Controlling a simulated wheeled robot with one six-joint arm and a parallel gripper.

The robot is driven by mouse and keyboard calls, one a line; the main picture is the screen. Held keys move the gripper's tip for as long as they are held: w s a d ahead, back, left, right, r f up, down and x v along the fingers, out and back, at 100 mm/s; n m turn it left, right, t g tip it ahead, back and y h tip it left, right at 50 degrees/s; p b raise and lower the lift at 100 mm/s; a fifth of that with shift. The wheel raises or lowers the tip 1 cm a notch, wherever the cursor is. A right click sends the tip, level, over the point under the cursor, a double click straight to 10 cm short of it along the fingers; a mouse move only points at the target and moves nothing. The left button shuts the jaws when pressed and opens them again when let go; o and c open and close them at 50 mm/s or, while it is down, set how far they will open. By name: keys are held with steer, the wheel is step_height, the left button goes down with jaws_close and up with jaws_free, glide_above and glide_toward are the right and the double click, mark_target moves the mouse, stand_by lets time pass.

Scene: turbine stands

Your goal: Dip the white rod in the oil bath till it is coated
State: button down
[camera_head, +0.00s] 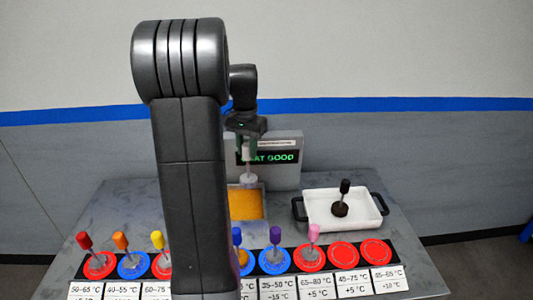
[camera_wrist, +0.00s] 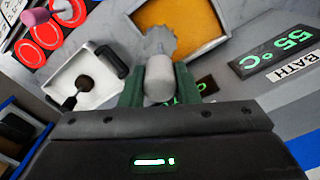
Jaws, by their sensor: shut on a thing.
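My gripper (camera_head: 247,143) is shut on the white rod (camera_head: 248,168), which hangs upright with a pale, wider lower end. In the wrist view my gripper (camera_wrist: 159,88) has its green fingers on both sides of the white rod (camera_wrist: 160,72), and the lower end looks grey. The oil bath (camera_head: 246,203) is a square of orange-yellow oil, partly hidden by my arm. The rod's lower end shows at its far edge in the head view and over its rim in the wrist view, seemingly above the oil; its exact height I cannot tell.
A white tray (camera_head: 318,218) with black handles stands right of the bath and holds a black-handled rod (camera_head: 344,196). Along the front, a row of round red and blue pads with temperature labels holds several coloured rods. Two red pads (camera_head: 343,254) at right are empty.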

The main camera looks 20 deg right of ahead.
mark_target(249, 180)
steer(key=w+a+f+b, duration=0.3)
steer(key=f+b, duration=0.1)
steer(key=f, duration=0.4)
steer(key=shift+w+f, duration=0.25)
steer(key=shift+f, duration=0.05)
step_height(249, 180, down, 8)
steer(key=b, duration=0.4)
steer(key=shift+r+b, duration=0.2)
steer(key=shift+b, duration=0.15)
steer(key=shift+a+r, duration=0.1)
stand_by(0.9)
